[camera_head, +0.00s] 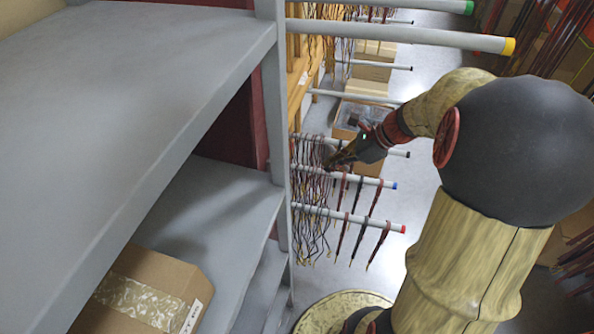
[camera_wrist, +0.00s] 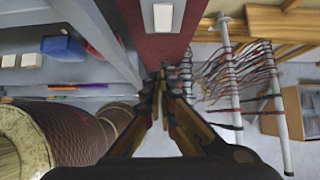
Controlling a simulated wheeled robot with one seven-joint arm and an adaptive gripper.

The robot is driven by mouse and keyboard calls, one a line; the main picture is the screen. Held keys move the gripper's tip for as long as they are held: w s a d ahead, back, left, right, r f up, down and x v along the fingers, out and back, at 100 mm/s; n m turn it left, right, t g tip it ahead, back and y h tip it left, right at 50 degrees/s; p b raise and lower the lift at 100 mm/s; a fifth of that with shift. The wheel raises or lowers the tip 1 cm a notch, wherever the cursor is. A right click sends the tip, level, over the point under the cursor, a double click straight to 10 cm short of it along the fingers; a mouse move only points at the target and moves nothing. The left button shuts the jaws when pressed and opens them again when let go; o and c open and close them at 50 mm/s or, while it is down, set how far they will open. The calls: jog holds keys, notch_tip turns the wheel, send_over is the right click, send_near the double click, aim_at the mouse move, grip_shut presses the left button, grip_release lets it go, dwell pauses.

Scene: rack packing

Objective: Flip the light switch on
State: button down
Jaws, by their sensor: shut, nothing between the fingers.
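A white rectangular plate (camera_wrist: 163,18), which looks like the light switch, is on a dark red panel at the top of the wrist view. Its on or off position is too small to tell. I cannot make it out in the head view. My gripper (camera_head: 338,160) is near the hanging cables in the head view. In the wrist view its fingers (camera_wrist: 161,78) are shut and empty, with the tips pointing toward the lower end of the red panel, below the plate in the picture and apart from it.
Grey rods, one with a blue end (camera_head: 394,186) and one with a red end (camera_head: 403,229), stick out beside my gripper with many cables hanging. Grey shelves (camera_head: 140,75) fill the left. A cardboard box (camera_head: 190,280) sits on a lower shelf. A blue object (camera_wrist: 63,48) shows in the wrist view.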

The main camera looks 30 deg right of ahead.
jog(key=shift+w, duration=0.1)
dwell(0.3)
jog(key=w+a+r+x, duration=0.1)
jog(key=x, duration=1.1)
jog(key=shift+w+a+p, duration=0.35)
jog(key=shift+w+a, duration=0.1)
jog(key=shift+w, duration=0.05)
jog(key=shift+r, duration=0.1)
jog(key=shift+w+a, duration=0.25)
